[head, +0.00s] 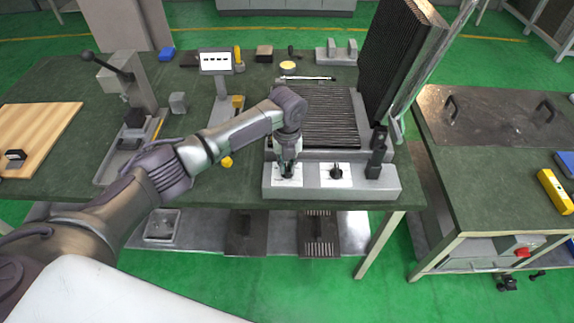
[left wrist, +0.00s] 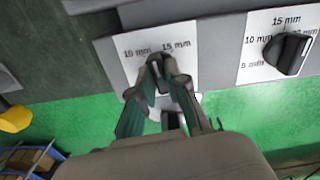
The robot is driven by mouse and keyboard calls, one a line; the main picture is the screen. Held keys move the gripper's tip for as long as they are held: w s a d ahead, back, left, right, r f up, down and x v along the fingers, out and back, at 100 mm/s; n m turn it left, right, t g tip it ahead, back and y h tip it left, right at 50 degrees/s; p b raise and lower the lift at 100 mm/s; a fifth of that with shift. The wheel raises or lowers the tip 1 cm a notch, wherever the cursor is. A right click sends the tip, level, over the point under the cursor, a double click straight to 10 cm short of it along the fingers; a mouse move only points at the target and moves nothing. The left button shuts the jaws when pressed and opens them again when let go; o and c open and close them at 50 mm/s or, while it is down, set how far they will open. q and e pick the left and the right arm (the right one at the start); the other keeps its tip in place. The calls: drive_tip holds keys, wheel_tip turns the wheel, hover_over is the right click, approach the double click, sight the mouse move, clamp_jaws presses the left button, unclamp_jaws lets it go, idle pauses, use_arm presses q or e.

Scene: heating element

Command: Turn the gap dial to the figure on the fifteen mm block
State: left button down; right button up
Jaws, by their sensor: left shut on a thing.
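A grey control box (head: 385,186) at the table's front edge carries two white dial plates. My left gripper (head: 287,170) is over the left plate, shut on its dark dial knob (left wrist: 158,76). In the left wrist view, the left plate (left wrist: 188,38) shows "10 mm" and "15 mm"; its lower part is hidden by my fingers. The held knob's upper end lies between these two figures. The right dial (head: 337,173) is free; in the left wrist view its plate reads 5, 10, 15 and a partly covered figure. I cannot tell which block is the fifteen mm one.
Behind the box is a ribbed dark plate (head: 330,118) with a tall raised ribbed panel (head: 398,50). A dark upright handle (head: 377,152) stands at the box's right. A small sign (head: 215,62), a lever press (head: 128,85) and several small blocks are on the table's left and back.

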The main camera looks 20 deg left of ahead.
sight(287, 167)
use_arm(q)
drive_tip(key=m+b, duration=0.1)
drive_tip(key=m, duration=0.4)
drive_tip(key=shift+w+m, duration=0.1)
drive_tip(key=shift+m, duration=0.2)
drive_tip(key=shift+m+b, duration=1.05)
drive_tip(key=shift+m, duration=1.15)
drive_tip(key=shift+r, duration=0.1)
drive_tip(key=c, duration=1.2)
unclamp_jaws()
drive_tip(key=shift+o, duration=0.2)
wheel_tip(287, 167, up, 12)
